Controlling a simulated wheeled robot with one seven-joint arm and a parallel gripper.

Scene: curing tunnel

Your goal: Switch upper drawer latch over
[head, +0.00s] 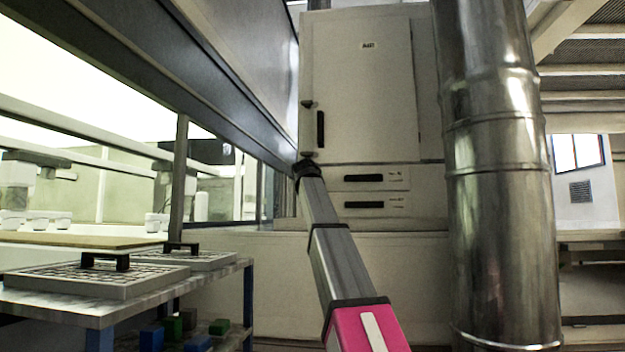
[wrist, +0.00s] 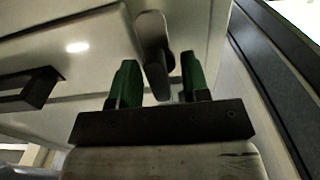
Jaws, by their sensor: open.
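A grey paddle-shaped latch lever (wrist: 152,45) stands out from the pale cabinet front in the wrist view. My gripper (wrist: 160,82) is open, its two green fingertips on either side of the lever's lower part, with gaps visible on both sides. I cannot tell whether a finger touches it. In the head view my gripper (head: 307,168) is a small dark shape at the cabinet's lower left, beside the upper drawer (head: 398,177); it hides the latch there. The lower drawer (head: 398,203) is below. Both drawers look closed.
The cabinet door (head: 365,85) above has a dark vertical handle (head: 320,128). A dark drawer handle (wrist: 32,92) shows left in the wrist view. A shiny metal duct (head: 500,180) stands right of the cabinet. A bench with trays (head: 110,283) is at left.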

